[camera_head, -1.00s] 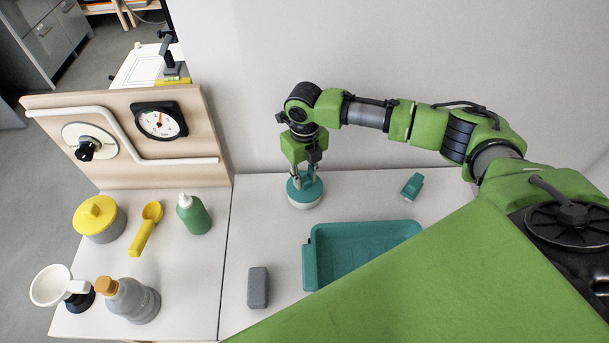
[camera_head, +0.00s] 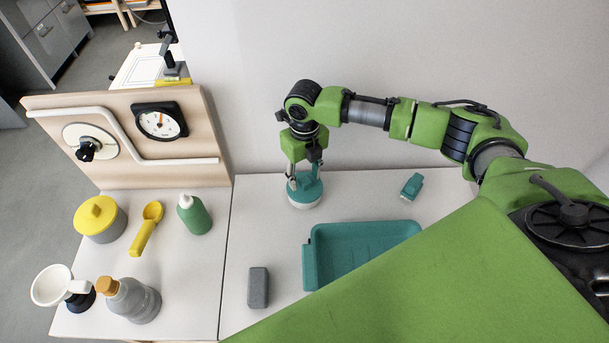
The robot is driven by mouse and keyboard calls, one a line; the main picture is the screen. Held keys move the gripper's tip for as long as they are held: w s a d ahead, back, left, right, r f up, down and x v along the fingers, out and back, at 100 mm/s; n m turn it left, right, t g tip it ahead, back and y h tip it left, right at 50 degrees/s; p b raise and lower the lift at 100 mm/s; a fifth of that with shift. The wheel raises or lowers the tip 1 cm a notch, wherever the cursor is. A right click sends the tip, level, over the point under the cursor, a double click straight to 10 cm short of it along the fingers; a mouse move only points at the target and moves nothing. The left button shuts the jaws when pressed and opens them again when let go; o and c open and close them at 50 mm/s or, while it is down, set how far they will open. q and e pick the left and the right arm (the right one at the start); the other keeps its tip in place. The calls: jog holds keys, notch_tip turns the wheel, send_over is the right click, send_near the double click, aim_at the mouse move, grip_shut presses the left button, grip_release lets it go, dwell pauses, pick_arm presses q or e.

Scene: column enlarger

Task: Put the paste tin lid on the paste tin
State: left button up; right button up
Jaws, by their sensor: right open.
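The paste tin (camera_head: 304,203) is a low white-grey round tin on the right-hand table, near the back wall. The teal paste tin lid (camera_head: 303,191) sits on top of it and looks level; the fingers partly cover its middle. My right gripper (camera_head: 305,180) points straight down over the lid, open, with its fingers on either side of the lid's raised middle. Whether a finger still touches the lid cannot be told. My left gripper is not in view.
A teal tray (camera_head: 312,270), a grey block (camera_head: 258,288) and a small teal object (camera_head: 412,186) are on the same table. On the left table are a yellow-lidded pot (camera_head: 99,217), yellow scoop (camera_head: 147,230), green bottle (camera_head: 194,214), stoppered bottle (camera_head: 132,301) and white funnel (camera_head: 50,286).

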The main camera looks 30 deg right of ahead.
jog(key=shift+r+p, duration=0.3)
jog(key=shift+r, duration=3.35)
notch_tip(320, 180, up, 12)
